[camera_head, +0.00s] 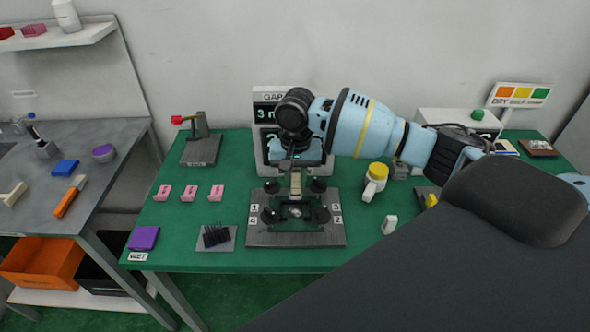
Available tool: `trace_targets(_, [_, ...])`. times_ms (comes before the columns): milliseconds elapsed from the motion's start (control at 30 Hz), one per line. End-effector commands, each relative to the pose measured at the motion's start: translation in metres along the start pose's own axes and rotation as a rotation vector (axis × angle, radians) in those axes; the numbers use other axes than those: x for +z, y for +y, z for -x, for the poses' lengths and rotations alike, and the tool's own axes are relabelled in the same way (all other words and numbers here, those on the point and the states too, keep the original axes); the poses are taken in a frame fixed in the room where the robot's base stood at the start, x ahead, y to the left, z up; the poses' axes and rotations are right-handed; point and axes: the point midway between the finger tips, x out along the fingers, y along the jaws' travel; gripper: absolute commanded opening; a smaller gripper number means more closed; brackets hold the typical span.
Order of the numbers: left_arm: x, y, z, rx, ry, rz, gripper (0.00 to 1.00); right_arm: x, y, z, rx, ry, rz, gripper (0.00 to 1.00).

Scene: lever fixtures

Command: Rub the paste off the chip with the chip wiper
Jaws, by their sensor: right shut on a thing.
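My right gripper (295,188) points down over the dark fixture plate (262,238), which has several black knobs and corner labels 1 to 4. It is shut on a small pale, narrow thing (295,180), which looks like the chip wiper; the fingers hide part of it. Just below, a small light grey piece (295,211), seemingly the chip, lies in the middle of the fixture. Paste on it is too small to make out, and I cannot tell whether the wiper touches it. My left gripper is not in view.
Pink blocks (189,192), a black-bristled pad (215,237) and a purple pad (144,238) lie left on the green table (190,262). A display (268,104) stands behind the gripper.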

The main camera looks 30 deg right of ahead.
Motion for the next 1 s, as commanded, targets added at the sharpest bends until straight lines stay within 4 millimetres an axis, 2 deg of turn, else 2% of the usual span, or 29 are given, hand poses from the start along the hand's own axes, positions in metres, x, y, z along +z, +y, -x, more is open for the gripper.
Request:
trace_targets(533, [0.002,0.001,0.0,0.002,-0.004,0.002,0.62,0.001,0.0,-0.044,0.0,-0.001,0.001,0.01])
trace_targets(1000, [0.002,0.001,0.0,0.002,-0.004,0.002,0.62,0.0,0.0,-0.052,-0.001,0.001,0.001,0.01])
